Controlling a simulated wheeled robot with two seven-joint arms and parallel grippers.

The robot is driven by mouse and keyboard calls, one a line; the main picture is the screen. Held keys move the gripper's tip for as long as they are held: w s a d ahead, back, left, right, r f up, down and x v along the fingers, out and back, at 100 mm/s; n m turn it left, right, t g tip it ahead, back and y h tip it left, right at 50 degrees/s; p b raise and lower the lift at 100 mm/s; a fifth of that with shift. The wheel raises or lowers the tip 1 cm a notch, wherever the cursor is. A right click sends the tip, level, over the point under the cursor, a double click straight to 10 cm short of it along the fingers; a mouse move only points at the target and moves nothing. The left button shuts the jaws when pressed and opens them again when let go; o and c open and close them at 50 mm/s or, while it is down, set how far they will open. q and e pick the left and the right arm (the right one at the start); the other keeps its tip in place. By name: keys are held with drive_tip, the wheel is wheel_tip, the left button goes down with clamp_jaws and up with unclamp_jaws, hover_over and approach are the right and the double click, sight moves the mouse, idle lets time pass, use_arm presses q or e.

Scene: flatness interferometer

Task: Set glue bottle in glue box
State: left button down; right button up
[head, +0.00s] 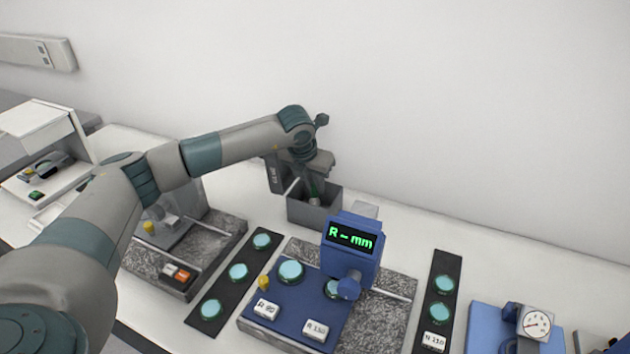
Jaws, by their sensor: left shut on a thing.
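The grey glue box (327,203) stands at the back of the bench, near the wall, behind the blue device. My left gripper (312,190) points down at the box opening. It is shut on the glue bottle (314,200), of which only a small part shows between the fingers and the box rim. The bottle looks to be at or inside the box; whether it touches the floor of the box is hidden. My right gripper is not in view.
A blue device with a green "R - mm" display (351,236) stands on a granite plate (391,292) in front of the box. Black strips with round glass pieces (238,271) lie on both sides. A dial gauge (536,323) is at right.

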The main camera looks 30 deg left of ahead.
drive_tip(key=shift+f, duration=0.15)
use_arm(q)
drive_tip(key=c, duration=2.1)
unclamp_jaws()
drive_tip(key=shift+f, duration=0.1)
drive_tip(key=o, duration=0.4)
drive_tip(key=shift+r, duration=0.2)
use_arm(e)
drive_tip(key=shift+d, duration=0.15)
